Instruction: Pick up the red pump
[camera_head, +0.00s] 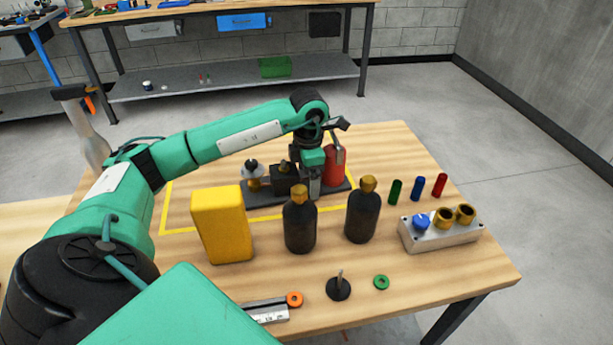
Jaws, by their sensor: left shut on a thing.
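The red pump (336,166) is an upright red cylinder at the right end of a dark tray (265,198) on the wooden table. My left arm reaches in from the left, and its gripper (316,188) points down at the pump's left side. The gripper is shut on the pump, though the wrist and fingers partly hide the contact. The pump still appears at tray height; I cannot tell whether its bottom touches the tray. My right gripper is not in view.
Two dark bottles with tan caps (300,226) (362,216) and a yellow box (222,226) stand in front of the tray. A metal block with round fittings (440,236) and small coloured cylinders (418,189) are at right. The table's far right is clear.

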